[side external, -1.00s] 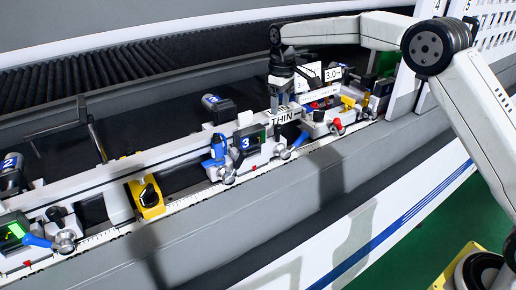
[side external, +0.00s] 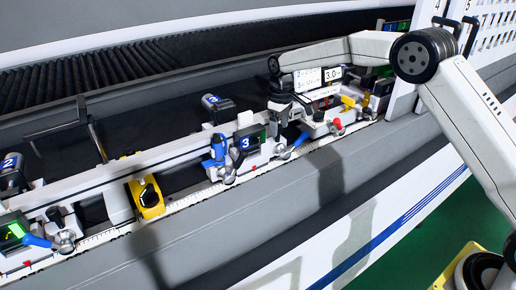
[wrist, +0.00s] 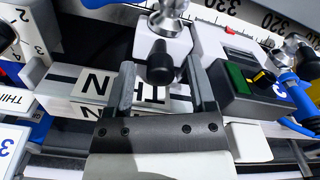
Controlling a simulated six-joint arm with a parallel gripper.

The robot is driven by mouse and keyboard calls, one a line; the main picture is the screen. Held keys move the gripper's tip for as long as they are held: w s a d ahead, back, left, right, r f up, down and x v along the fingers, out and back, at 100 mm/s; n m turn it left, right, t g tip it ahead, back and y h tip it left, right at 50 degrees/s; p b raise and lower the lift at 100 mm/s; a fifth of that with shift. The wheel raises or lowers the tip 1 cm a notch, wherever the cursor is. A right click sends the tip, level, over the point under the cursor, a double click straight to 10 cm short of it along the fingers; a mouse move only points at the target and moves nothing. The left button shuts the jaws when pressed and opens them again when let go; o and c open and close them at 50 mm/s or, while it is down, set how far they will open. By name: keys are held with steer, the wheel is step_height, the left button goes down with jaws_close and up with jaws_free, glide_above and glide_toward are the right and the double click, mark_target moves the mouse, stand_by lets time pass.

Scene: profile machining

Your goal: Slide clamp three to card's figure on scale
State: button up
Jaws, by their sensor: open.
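Clamp three (side external: 246,143), a dark-and-white unit with a blue "3" label, sits on the rail in the side view, with a blue-handled lever at its left. In the wrist view its dark, green-faced box (wrist: 250,95) is right of my gripper. My gripper (side external: 279,122) is low over the clamp's right side. In the wrist view my gripper (wrist: 162,75) is open, its fingers either side of a black knob on a white block; contact is unclear. The scale (wrist: 255,35) shows "320" and a red pointer. The card (side external: 307,78) stands behind, its figures too small to read surely.
A "THIN" block (wrist: 75,90) lies beneath and left of my fingers. A yellow-and-black unit (side external: 147,198) sits on the rail left of clamp three. A small "3.0" sign (side external: 332,74) stands beside the card.

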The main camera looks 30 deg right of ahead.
jaws_close()
steer(key=shift+r, duration=0.1)
stand_by(1.2)
